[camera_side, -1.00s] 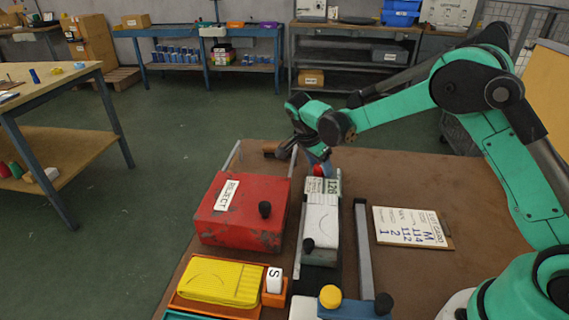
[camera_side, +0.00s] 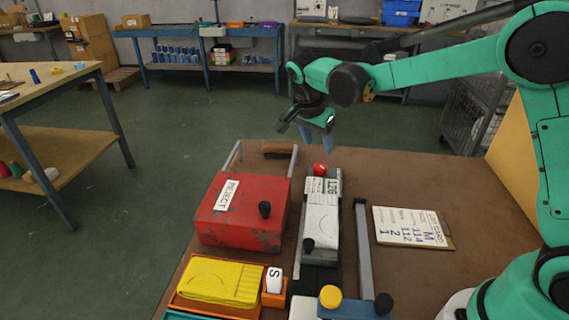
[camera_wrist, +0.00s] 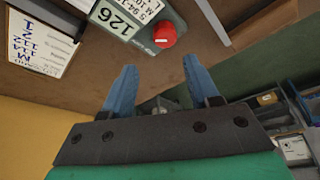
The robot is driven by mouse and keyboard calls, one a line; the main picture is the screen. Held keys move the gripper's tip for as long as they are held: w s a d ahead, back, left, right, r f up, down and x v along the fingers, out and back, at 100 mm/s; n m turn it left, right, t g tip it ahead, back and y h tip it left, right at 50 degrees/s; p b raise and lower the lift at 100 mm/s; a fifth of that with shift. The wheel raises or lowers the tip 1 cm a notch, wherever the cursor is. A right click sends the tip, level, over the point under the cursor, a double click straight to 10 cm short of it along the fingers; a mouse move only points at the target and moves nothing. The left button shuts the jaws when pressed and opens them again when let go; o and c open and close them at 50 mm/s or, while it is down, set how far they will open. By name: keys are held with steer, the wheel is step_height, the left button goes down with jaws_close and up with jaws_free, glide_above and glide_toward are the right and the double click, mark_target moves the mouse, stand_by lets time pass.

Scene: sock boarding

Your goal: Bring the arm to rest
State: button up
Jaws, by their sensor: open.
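My gripper (camera_side: 318,134) hangs above the far edge of the brown table (camera_side: 400,170) in the side view. In the wrist view my gripper (camera_wrist: 157,85) shows two blue fingers spread apart with nothing between them. Below it is a grey and white device with a red knob (camera_side: 320,168) and a label reading 126. The red knob also shows in the wrist view (camera_wrist: 165,36), apart from the fingers.
A red box marked REJECT (camera_side: 240,212) stands left of the device. A yellow folded item (camera_side: 220,282) lies in an orange tray at the front. A clipboard card (camera_side: 411,228) lies at right. The table's far right is clear.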

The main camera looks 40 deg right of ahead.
steer(key=s+a+r+n+t+y, duration=0.2)
steer(key=s+n+t, duration=0.1)
steer(key=s+n, duration=0.4)
steer(key=s+a+r+n+t+y, duration=0.1)
steer(key=s+a+n+t+y, duration=0.1)
steer(key=s+n, duration=0.5)
steer(key=shift+s+r+n+t, duration=0.2)
steer(key=shift+r+n+t, duration=0.15)
steer(key=shift+n+t, duration=0.4)
